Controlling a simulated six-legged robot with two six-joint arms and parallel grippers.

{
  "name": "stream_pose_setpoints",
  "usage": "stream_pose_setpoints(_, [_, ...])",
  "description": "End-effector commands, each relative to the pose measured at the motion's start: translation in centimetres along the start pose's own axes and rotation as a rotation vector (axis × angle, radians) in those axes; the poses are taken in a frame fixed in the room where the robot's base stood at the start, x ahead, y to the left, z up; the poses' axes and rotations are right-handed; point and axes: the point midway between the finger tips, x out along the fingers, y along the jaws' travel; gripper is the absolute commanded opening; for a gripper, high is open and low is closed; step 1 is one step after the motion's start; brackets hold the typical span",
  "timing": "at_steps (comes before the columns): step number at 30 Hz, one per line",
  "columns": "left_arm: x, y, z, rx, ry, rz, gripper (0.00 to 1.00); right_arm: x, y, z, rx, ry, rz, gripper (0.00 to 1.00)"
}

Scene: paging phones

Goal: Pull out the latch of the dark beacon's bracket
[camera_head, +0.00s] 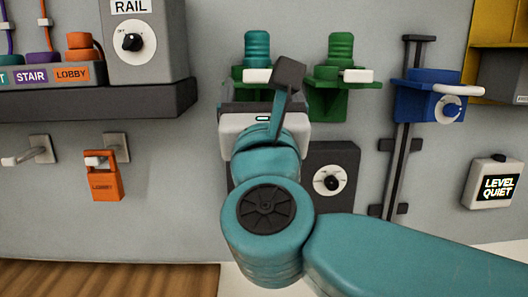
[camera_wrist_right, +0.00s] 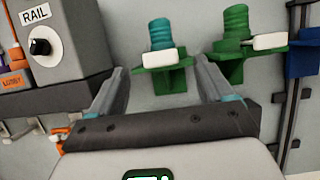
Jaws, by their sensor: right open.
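Two beacons stand on green wall brackets: a teal beacon (camera_head: 257,49) on the left and a green beacon (camera_head: 340,48) on the right. I cannot tell which one is meant as dark. Each bracket has a white latch at its front: the left latch (camera_wrist_right: 159,57) and the right latch (camera_wrist_right: 269,42). My right gripper (camera_wrist_right: 160,68) is open and empty, its fingers spread below and to either side of the left bracket (camera_wrist_right: 172,79). In the head view my right gripper partly covers that bracket. My left gripper is not in view.
A grey RAIL box with a dial (camera_head: 132,42) and a shelf (camera_head: 95,101) are at left. A dark dial box (camera_head: 345,167) is below the brackets. A blue slider (camera_head: 430,98) on a rail and a LEVEL QUIET sign (camera_head: 497,187) are at right.

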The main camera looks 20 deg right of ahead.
Motion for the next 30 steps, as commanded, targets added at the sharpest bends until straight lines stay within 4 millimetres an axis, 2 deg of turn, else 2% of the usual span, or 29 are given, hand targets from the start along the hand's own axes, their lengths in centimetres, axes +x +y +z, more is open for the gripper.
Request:
stream_pose_setpoints(1, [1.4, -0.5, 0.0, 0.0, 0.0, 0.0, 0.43, -1.8, 0.1, -0.6, 0.004, -0.003, 0.006, 0.81])
stream_pose_setpoints(6, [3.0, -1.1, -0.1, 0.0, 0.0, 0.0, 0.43, -6.1, 0.1, -0.4, 0.004, -0.003, 0.005, 0.81])
stream_pose_setpoints(12, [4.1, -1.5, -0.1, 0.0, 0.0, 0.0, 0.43, -9.3, 0.1, -0.1, 0.002, -0.002, 0.004, 0.81])
stream_pose_setpoints(17, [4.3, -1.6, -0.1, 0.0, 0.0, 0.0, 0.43, -10.2, 0.0, 0.1, 0.0, -0.001, 0.001, 0.81])
stream_pose_setpoints(26, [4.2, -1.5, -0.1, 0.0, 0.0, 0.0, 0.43, -10.2, -0.1, 0.1, -0.001, 0.0, -0.001, 0.81])
stream_pose_setpoints(29, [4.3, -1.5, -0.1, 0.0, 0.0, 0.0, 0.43, -9.3, -0.8, -0.9, -0.023, 0.015, -0.032, 0.81])
stream_pose_setpoints(30, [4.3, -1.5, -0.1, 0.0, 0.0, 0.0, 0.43, -8.4, -0.9, -2.3, -0.055, 0.033, -0.054, 0.81])
